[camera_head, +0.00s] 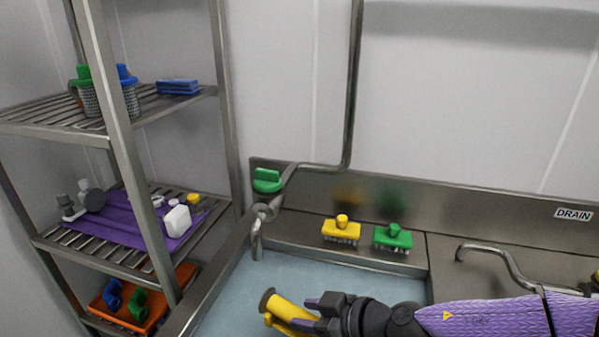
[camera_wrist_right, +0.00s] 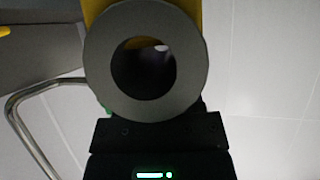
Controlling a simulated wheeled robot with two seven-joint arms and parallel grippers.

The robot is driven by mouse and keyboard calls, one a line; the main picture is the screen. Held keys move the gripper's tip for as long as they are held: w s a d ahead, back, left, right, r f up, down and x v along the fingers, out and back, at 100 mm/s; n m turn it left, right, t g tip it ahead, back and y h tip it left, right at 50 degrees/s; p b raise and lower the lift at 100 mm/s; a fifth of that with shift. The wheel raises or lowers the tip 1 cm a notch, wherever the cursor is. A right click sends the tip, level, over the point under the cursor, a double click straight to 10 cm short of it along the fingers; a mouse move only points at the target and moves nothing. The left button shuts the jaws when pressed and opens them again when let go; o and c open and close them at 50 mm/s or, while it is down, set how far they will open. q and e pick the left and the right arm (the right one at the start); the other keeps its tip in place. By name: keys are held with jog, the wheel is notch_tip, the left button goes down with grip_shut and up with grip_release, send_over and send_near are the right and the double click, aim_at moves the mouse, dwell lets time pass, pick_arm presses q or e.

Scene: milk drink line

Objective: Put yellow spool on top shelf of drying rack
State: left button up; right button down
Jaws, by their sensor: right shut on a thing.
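The yellow spool (camera_head: 287,309) is a yellow cylinder with a dark round end, held over the blue-grey sink at the bottom of the head view. My right gripper (camera_head: 312,312) is shut on it, coming in from the right. In the right wrist view the spool's grey ring-shaped end (camera_wrist_right: 104,62) faces the camera with a dark hole in the middle. The drying rack (camera_head: 128,130) is a metal slatted shelf unit at the left. Its highest shelf in view (camera_head: 60,125) carries green and blue items in mesh baskets and a blue stack. My left gripper is out of view.
A lower shelf holds a purple mat (camera_head: 120,222) with bottles and fittings; an orange tray (camera_head: 150,318) sits below. A yellow brush (camera_head: 341,232) and a green brush (camera_head: 393,239) stand on the sink ledge. A bent metal pipe (camera_head: 350,90) and tap (camera_head: 500,258) stand near the sink.

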jog(key=a+r+m+t+h+b, duration=0.2)
jog(key=a+r+m+t, duration=0.1)
jog(key=a+r, duration=0.2)
jog(key=d+r+m+t+h+b, duration=0.1)
jog(key=d+m+h, duration=0.1)
jog(key=s+d+r+m+h, duration=0.1)
jog(key=d+m+h, duration=0.1)
jog(key=m+h, duration=0.1)
jog(key=d+r+m+t+h+b, duration=0.1)
jog(key=d+m+h, duration=0.1)
jog(key=m, duration=0.1)
jog(key=shift+s+d+r+t+h+b, duration=0.25)
jog(key=shift+d+t+h+b, duration=0.05)
jog(key=shift+h, duration=0.1)
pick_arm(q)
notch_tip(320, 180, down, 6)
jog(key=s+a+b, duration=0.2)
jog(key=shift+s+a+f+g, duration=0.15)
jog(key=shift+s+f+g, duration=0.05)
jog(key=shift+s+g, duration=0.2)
pick_arm(e)
jog(key=s+d+f+m+g+h, duration=0.1)
jog(key=s+d+f+m+h, duration=0.5)
jog(key=d, duration=0.4)
jog(key=shift+s+d+h, duration=0.3)
jog(key=shift+s, duration=0.1)
jog(key=shift+s+d, duration=0.1)
